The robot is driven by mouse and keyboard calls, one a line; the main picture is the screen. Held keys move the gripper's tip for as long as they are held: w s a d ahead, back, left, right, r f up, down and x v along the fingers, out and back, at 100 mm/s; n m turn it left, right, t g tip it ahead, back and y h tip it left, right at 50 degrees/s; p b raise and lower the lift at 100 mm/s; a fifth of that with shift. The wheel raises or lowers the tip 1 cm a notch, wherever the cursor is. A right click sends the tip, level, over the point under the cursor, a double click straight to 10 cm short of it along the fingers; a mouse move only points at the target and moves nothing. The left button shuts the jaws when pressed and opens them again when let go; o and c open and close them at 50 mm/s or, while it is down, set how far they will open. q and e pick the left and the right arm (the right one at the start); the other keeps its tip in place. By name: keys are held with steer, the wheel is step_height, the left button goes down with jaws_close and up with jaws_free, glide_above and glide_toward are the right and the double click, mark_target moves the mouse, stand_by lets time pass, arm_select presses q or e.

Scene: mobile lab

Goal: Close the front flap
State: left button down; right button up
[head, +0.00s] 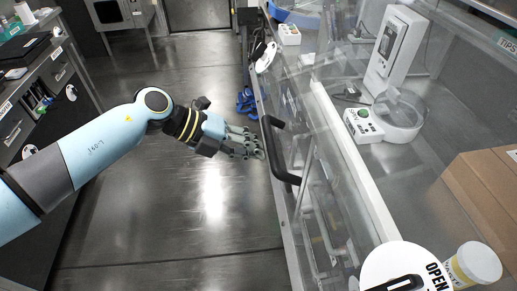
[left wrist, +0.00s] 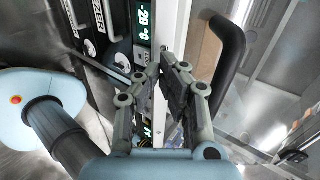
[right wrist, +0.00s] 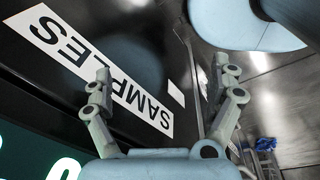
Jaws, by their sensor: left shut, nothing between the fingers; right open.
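The front flap (head: 325,215) is a clear panel on the left side of the glass enclosure in the head view. It carries a black bar handle (head: 272,150). My left gripper (head: 252,145) is just left of the handle, shut and empty, with a small gap showing. In the left wrist view the handle (left wrist: 231,62) stands to the right of my shut left fingers (left wrist: 162,80). My right gripper (right wrist: 162,70) shows only in the right wrist view, open and empty, in front of a dark surface with a SAMPLES label (right wrist: 75,45).
Inside the enclosure are a white device (head: 395,50), a round clear dish (head: 400,115), a small box with a green button (head: 363,124) and a cardboard box (head: 485,190). A dark bench (head: 50,75) stands at left. The floor (head: 190,215) between is clear.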

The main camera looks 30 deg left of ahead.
arm_select(q)
steer(key=shift+x, duration=0.95)
arm_select(e)
steer(key=shift+s+a+r, duration=0.1)
steer(key=shift+s+a, duration=0.2)
steer(key=shift+s, duration=0.05)
steer(key=shift+a, duration=0.1)
arm_select(q)
steer(key=w+d+f+t+h+b, duration=0.2)
steer(key=w+d+f+b, duration=0.2)
steer(key=d+b, duration=0.3)
steer(key=w+d+f+t+h+b, duration=0.1)
steer(key=w+d+f+b, duration=0.3)
steer(key=b, duration=0.9)
steer(key=w+d+h, duration=0.1)
steer(key=w+d, duration=0.2)
steer(key=d, duration=0.1)
steer(key=shift+w+f+t+h, duration=0.25)
steer(key=shift+f+t+h, duration=0.05)
steer(key=shift+t+h, duration=0.1)
arm_select(e)
step_height(320, 180, down, 20)
steer(key=s, duration=0.2)
steer(key=shift+d+g, duration=0.3)
arm_select(q)
steer(key=shift+d, duration=0.1)
arm_select(e)
steer(key=shift+a, duration=0.1)
